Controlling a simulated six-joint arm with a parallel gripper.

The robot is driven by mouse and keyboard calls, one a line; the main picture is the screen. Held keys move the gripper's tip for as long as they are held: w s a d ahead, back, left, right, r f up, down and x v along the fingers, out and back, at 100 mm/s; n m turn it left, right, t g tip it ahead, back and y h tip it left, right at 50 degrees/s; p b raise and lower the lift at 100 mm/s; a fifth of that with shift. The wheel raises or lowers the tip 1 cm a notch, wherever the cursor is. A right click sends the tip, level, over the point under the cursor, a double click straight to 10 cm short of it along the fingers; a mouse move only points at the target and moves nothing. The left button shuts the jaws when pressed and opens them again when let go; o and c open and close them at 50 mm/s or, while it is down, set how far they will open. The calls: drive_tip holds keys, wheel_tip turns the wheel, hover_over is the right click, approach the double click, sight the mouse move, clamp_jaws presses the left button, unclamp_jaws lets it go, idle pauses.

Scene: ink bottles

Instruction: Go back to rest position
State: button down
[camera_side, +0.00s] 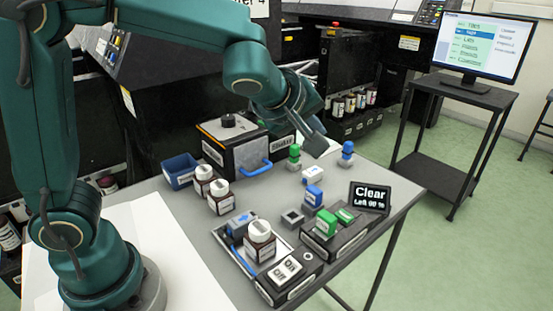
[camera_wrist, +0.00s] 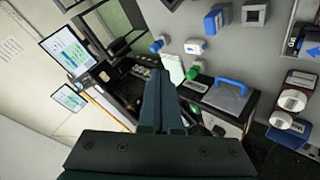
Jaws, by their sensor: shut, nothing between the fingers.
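My gripper (camera_side: 316,142) is in the air above the back part of the grey table (camera_side: 205,240), over the area near the shaker. Its fingers are together and empty; the closed fingers also show in the wrist view (camera_wrist: 161,100). White-capped brown bottles (camera_side: 221,197) stand on the table left of the middle. Another white-capped bottle (camera_side: 259,241) stands on the tray at the front. My gripper is apart from all of them.
The shaker (camera_side: 250,150) with a blue handle and a blue bin (camera_side: 180,170) stand at the back. Green (camera_side: 294,155) and blue (camera_side: 347,152) knobbed items stand near the far edge. A "Clear" display (camera_side: 370,197) stands at the right edge. A monitor (camera_side: 484,47) is on a separate cart.

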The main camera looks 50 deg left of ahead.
drive_tip(key=s+a+r+m+g, duration=0.15)
drive_tip(key=s+a, duration=0.35)
drive_tip(key=s, duration=0.6)
drive_tip(key=s+d+f+m+g+h, duration=0.1)
drive_tip(key=s+d+f+m, duration=0.1)
drive_tip(key=s+m, duration=0.3)
drive_tip(key=s+d+f+m+g+h, duration=0.1)
drive_tip(key=s+d+f+m, duration=0.1)
drive_tip(key=s+m, duration=0.3)
drive_tip(key=shift+s+d+f+m+g+h, duration=0.15)
drive_tip(key=shift+f+m+g+h, duration=0.3)
drive_tip(key=shift+m, duration=0.6)
